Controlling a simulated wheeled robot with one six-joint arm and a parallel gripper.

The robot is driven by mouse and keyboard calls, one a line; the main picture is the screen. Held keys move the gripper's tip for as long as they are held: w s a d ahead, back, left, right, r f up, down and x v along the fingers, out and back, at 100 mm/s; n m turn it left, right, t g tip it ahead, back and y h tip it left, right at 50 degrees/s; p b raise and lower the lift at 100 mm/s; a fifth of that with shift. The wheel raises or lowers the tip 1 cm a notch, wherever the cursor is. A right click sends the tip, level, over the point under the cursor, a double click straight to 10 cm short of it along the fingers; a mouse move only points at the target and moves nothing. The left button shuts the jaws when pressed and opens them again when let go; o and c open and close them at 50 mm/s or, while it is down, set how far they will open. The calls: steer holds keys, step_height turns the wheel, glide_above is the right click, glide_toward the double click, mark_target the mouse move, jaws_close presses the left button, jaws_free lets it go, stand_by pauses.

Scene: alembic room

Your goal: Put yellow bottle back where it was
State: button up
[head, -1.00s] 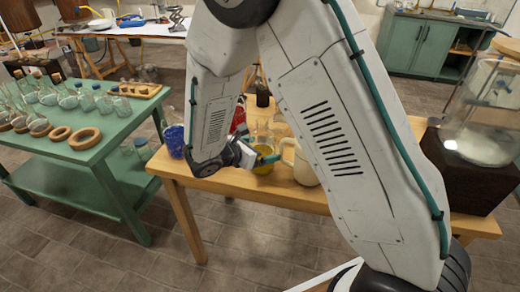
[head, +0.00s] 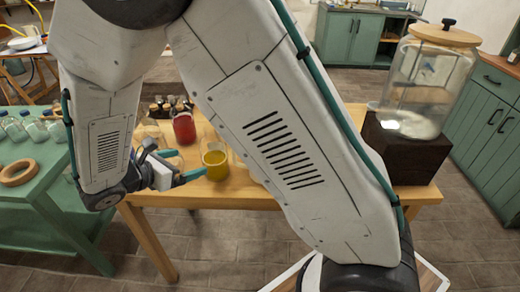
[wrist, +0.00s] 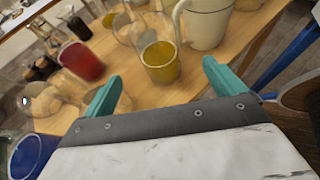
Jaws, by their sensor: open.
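The yellow bottle (head: 215,165) is a clear glass vessel with yellow contents, standing upright on the wooden table (head: 222,194). It also shows in the wrist view (wrist: 160,65), ahead of my gripper and between the lines of its fingers. My gripper (head: 184,165) is open and empty, just left of the bottle in the head view. Its teal fingertips are apart from the bottle. In the wrist view (wrist: 161,73), the two fingers are spread wide.
A red bottle (head: 184,126) stands behind, near several dark bottles (wrist: 76,27). A cream jug (wrist: 206,22) stands close right of the yellow bottle. Clear glassware is close by. A blue container (wrist: 33,156) is at lower left. A large glass jar (head: 428,82) stands on a dark block at right.

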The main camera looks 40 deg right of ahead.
steer(key=s+d+r+m+g+y, duration=0.5)
steer(key=s+d+r+m, duration=0.6)
steer(key=s+d, duration=0.1)
steer(key=s+r+m+t+y, duration=0.1)
steer(key=s+r+m+y, duration=0.1)
steer(key=s+m, duration=0.3)
steer(key=s+d+r+m+t+y, duration=0.1)
steer(key=s+r+m+y, duration=0.2)
steer(key=s+m+y, duration=0.2)
steer(key=s, duration=0.3)
steer(key=shift+s+m, duration=0.3)
steer(key=shift+s, duration=0.1)
